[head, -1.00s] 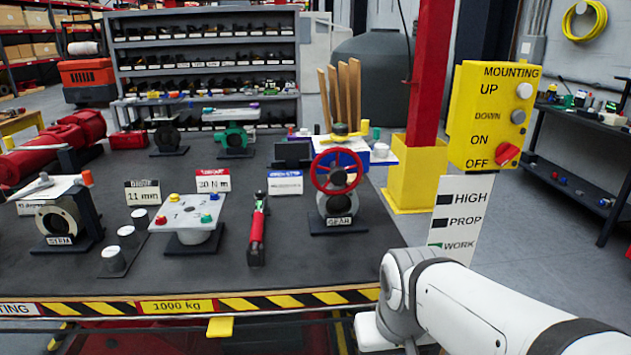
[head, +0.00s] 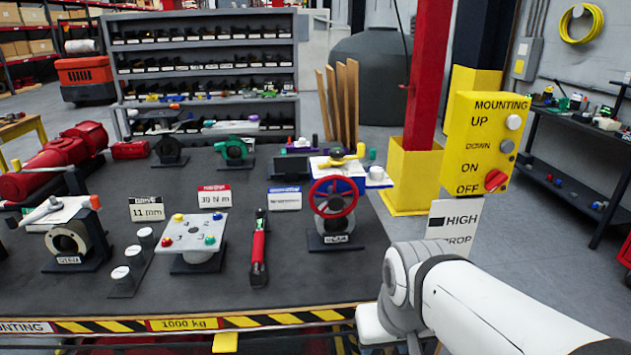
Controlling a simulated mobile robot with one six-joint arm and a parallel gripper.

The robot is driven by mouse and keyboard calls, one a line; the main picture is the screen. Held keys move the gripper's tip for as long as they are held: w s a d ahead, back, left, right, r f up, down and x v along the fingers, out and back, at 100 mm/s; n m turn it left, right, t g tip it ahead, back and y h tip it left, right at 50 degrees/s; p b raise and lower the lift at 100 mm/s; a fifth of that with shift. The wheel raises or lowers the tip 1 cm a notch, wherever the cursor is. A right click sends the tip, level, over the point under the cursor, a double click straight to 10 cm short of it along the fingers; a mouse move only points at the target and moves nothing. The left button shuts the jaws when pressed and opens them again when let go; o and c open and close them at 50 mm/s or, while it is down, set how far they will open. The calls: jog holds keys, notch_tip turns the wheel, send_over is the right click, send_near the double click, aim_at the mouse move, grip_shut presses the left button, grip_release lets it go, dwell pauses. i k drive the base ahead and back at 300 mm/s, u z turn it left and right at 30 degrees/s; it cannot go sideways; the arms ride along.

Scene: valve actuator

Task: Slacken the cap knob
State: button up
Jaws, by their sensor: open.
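No part is labelled as the cap knob, so I cannot tell for sure which one it is. The gear valve (head: 334,225) stands upright on the bench right of centre, with a red handwheel (head: 333,197) facing me. A white round cap (head: 376,173) sits at that plate's right side. My white arm enters from the lower right, but my gripper is outside the picture.
On the bench (head: 206,285) are a black strip with white caps (head: 133,251), a plate with coloured knobs (head: 192,233), a red-handled tool (head: 258,255) and a left valve (head: 70,240). A yellow control box (head: 483,160) stands right. Bare bench lies in front.

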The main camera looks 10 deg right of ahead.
aim_at(337, 152)
jog(key=k, duration=0.65)
jog(key=z, duration=0.55)
jog(key=i, duration=1.5)
jog(key=u, duration=0.55)
